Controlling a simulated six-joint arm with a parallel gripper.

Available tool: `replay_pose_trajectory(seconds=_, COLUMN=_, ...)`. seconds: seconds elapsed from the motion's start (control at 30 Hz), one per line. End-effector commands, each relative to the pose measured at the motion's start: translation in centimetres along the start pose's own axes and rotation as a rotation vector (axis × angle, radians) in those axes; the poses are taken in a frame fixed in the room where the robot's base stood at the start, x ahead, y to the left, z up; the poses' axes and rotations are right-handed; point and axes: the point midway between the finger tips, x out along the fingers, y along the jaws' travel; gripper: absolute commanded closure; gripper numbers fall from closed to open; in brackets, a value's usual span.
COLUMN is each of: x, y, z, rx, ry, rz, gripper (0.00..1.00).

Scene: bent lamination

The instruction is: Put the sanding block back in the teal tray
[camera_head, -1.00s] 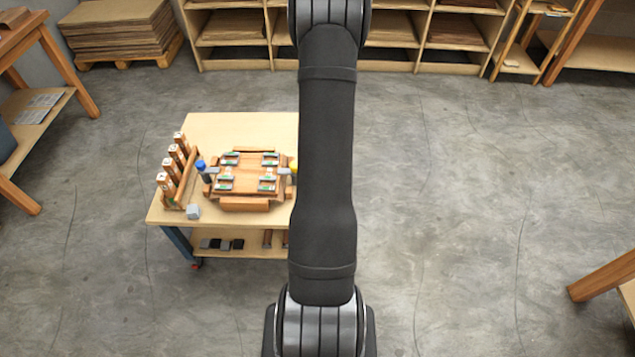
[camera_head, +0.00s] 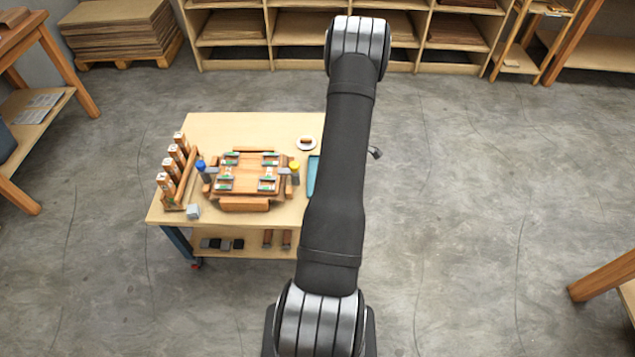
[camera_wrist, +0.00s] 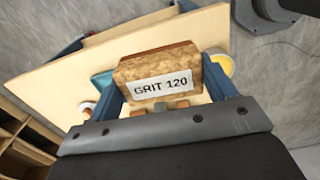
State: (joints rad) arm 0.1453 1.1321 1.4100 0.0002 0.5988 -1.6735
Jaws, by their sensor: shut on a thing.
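The sanding block (camera_wrist: 160,82), a brown block with a "GRIT 120" label, is between the blue fingers of my gripper (camera_wrist: 163,78) in the wrist view. My gripper is shut on it. The block is hidden in the head view. The teal tray (camera_head: 313,176) is at the right edge of the table in the head view, partly covered by my arm. A small teal part of the tray (camera_wrist: 103,84) shows left of the block in the wrist view. The block and gripper hide what lies behind them there.
The table (camera_head: 215,125) carries a wooden clamping jig (camera_head: 245,178), a rack of labelled wooden pieces (camera_head: 172,170), a grey cube (camera_head: 193,211) and a white dish (camera_head: 306,143) with a brown thing in it. A yellow-topped item (camera_head: 294,166) stands beside the jig. Open floor lies to the right.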

Motion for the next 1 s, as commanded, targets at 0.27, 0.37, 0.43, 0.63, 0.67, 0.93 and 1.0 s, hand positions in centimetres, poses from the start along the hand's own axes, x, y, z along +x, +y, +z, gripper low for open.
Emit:
replay_pose_trajectory(seconds=0.27, x=2.1, y=1.3, z=-2.2, rx=-0.051, ry=0.0, rz=-0.001, gripper=0.44)
replay_pose_trajectory(seconds=0.37, x=3.5, y=2.4, z=-4.4, rx=-0.051, ry=0.0, rz=-0.002, gripper=0.44)
replay_pose_trajectory(seconds=0.43, x=4.5, y=3.1, z=-5.8, rx=-0.05, ry=0.0, rz=-0.001, gripper=0.44)
replay_pose_trajectory(seconds=0.63, x=6.7, y=4.8, z=-9.1, rx=-0.046, ry=0.0, rz=-0.001, gripper=0.44)
replay_pose_trajectory(seconds=0.67, x=6.9, y=5.0, z=-9.4, rx=-0.046, ry=0.0, rz=0.0, gripper=0.44)
replay_pose_trajectory(seconds=0.93, x=8.4, y=5.4, z=-10.2, rx=-0.043, ry=0.0, rz=-0.001, gripper=0.44)
replay_pose_trajectory(seconds=1.0, x=9.4, y=5.3, z=-10.2, rx=-0.043, ry=0.0, rz=-0.003, gripper=0.44)
